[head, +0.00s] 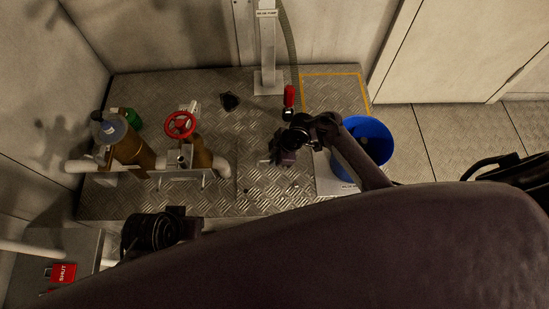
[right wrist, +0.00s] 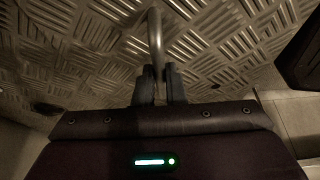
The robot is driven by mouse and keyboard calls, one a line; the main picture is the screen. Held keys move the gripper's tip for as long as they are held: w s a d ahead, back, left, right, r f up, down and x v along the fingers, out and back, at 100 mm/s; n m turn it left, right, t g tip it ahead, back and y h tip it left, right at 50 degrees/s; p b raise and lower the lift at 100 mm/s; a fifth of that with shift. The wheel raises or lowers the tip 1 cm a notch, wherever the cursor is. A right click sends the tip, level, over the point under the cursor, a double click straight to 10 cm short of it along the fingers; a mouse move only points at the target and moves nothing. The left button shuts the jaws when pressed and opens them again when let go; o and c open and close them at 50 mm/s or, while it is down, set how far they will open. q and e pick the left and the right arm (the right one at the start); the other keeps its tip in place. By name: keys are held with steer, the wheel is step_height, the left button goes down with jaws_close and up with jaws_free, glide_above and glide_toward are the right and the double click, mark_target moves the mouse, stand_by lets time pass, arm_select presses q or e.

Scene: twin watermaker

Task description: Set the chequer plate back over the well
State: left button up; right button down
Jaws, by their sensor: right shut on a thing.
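My right gripper (head: 274,160) is over the chequer plate floor near the middle of the head view. In the right wrist view, its fingers (right wrist: 159,84) are shut on a bent metal handle (right wrist: 155,35). The handle stands against the chequer plate (right wrist: 215,45), whose raised tread fills the top of that view. In the head view, a seam runs along the left of the plate part (head: 262,202) below the gripper. I cannot make out the well's opening or whether the plate is raised. A dark part of my left arm shows at lower left; its fingertips are hidden.
A red-topped item (head: 290,97) is behind the gripper. Brown pipework with a red handwheel (head: 180,124) stands left. A yellow outline (head: 335,75) marks floor at the back.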

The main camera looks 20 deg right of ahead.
steer(key=shift+w+r, duration=0.1)
steer(key=c, duration=1.9)
jaws_free()
steer(key=shift+f, duration=0.2)
steer(key=o, duration=0.4)
